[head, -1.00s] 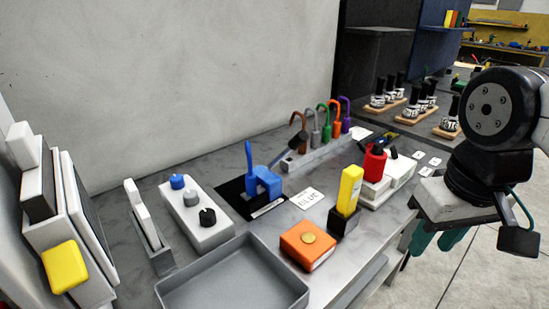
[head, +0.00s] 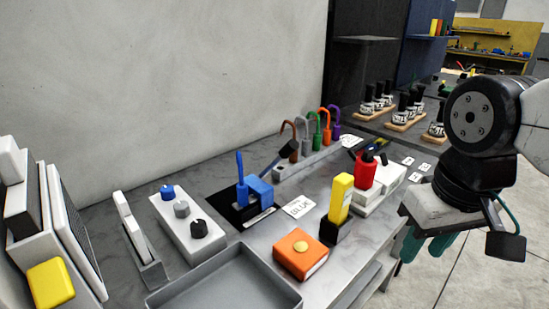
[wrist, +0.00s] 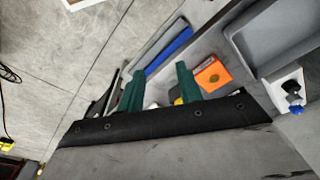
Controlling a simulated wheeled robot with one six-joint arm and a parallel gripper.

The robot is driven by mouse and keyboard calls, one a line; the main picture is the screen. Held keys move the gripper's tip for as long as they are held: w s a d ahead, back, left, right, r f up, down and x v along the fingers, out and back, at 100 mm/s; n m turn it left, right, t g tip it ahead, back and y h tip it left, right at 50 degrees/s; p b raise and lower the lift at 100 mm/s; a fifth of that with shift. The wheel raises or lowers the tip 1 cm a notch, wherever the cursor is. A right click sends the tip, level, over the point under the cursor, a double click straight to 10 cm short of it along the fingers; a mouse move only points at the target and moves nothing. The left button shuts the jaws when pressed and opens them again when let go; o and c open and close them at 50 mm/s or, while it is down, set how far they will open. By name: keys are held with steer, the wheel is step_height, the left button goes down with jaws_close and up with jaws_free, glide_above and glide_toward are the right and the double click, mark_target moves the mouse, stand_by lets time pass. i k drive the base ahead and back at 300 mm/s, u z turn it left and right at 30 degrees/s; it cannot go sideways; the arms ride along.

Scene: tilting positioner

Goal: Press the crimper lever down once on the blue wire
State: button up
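The crimper (head: 260,190) is a blue block on a black mat, left of the middle in the head view. Its lever (head: 280,158) slants up to the right and ends in a dark grip, so it is raised. A thin blue upright piece (head: 240,178), apparently the blue wire, stands at the block's left side. A white card reading BLUE (head: 299,206) lies to its right. My gripper (head: 427,247) hangs off the right front edge of the bench, well away from the crimper. Its green fingers are apart with nothing between them, also in the wrist view (wrist: 160,90).
A rack (head: 305,160) of coloured hooked pieces stands behind the crimper. A yellow block in a black holder (head: 337,230), an orange box (head: 300,255) and a red-topped white device (head: 372,192) stand right. A knob box (head: 190,232) and grey tray (head: 222,285) are nearer.

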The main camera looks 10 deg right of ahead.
mark_target(293, 145)
steer(key=k, duration=0.5)
steer(key=z, duration=1.6)
steer(key=i, duration=1.35)
steer(key=u, duration=2.3)
steer(key=i, duration=0.5)
steer(key=u, duration=0.05)
